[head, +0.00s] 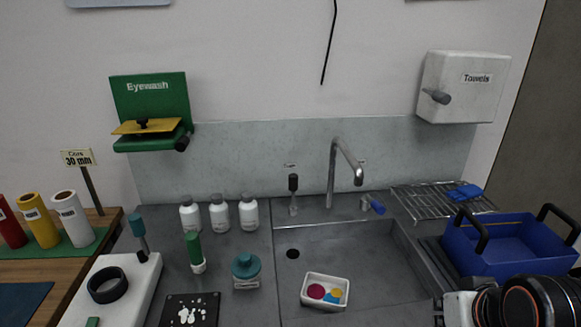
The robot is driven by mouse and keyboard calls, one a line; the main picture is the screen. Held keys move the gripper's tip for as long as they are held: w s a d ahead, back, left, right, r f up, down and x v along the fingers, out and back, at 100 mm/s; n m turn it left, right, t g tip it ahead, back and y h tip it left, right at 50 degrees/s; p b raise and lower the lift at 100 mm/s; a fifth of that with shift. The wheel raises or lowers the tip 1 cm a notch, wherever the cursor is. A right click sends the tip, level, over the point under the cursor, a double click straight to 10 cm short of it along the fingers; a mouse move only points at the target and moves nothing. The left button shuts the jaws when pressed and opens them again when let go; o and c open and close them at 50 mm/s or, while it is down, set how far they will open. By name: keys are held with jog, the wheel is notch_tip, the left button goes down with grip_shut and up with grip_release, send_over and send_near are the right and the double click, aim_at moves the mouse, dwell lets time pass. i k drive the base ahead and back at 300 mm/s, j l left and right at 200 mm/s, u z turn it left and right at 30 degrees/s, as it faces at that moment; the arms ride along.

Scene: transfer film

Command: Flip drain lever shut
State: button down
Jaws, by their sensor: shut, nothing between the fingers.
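Two small levers stand on the sink's back deck. The black-handled lever (293,184) is upright, left of the tall grey faucet (333,175). The blue-handled lever (376,207) is right of the faucet and leans to the right. The small tags behind them are unreadable, so I cannot tell which one is the drain lever. The dark round drain hole (292,253) shows in the sink basin (375,262). My gripper (441,308) is partly in view at the bottom right, cut off by the frame edge, shut and empty, well in front of both levers and apart from them.
A white tray (343,304) with coloured pieces sits in the basin. A blue crate (510,240) and a wire rack (425,203) stand on the right. Several white bottles (219,217) and a teal-topped jar (246,284) are left of the sink. Space above the basin is open.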

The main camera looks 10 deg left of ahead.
aim_at(292, 178)
jog(key=i+j+u, duration=0.2)
jog(key=j+u, duration=0.25)
jog(key=i+j+u, duration=0.2)
jog(key=u, duration=0.3)
